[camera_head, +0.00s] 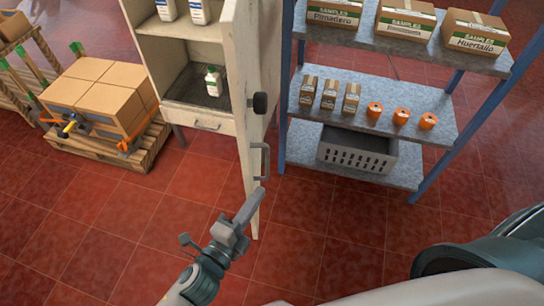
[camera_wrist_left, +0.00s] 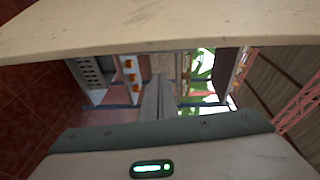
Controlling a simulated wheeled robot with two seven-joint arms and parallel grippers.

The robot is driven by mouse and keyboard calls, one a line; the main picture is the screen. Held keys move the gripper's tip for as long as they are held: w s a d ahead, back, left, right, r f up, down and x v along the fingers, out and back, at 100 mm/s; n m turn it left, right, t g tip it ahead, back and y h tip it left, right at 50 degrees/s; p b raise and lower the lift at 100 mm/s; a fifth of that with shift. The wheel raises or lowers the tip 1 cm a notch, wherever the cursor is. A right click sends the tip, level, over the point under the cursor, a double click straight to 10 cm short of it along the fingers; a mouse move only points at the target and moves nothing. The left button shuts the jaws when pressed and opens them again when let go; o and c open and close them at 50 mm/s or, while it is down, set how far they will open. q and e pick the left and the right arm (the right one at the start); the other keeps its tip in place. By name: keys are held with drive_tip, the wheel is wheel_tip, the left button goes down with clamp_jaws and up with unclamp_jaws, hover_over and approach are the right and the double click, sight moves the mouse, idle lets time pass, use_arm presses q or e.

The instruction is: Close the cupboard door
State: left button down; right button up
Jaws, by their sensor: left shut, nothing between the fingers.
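The cream cupboard (camera_head: 196,30) stands at the top, left of centre in the head view. Its door (camera_head: 246,85) is open, swung out toward me and seen nearly edge-on. A grey bar handle (camera_head: 262,160) and a black knob (camera_head: 260,103) are on its right side. My left gripper (camera_head: 259,193) is shut and empty, its tip in front of the door's lower part, below the handle. I cannot tell whether it touches the door. In the left wrist view its shut fingers (camera_wrist_left: 158,100) point ahead below a pale panel, apparently the door (camera_wrist_left: 150,30). My right gripper is out of view.
White bottles stand inside the cupboard, one on the lower shelf (camera_head: 213,80). A blue-framed shelving rack (camera_head: 420,110) with boxes and a grey crate (camera_head: 357,148) stands right of the door. A pallet with cartons (camera_head: 100,95) is at left. Red tiled floor is clear in front.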

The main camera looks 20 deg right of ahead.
sight(268, 161)
use_arm(q)
drive_tip(key=shift+m+h, duration=0.6)
drive_tip(key=shift+m, duration=0.1)
drive_tip(key=r, duration=0.1)
drive_tip(key=s+d+r, duration=0.1)
drive_tip(key=d+r, duration=0.1)
drive_tip(key=r, duration=0.1)
drive_tip(key=shift+s, duration=0.15)
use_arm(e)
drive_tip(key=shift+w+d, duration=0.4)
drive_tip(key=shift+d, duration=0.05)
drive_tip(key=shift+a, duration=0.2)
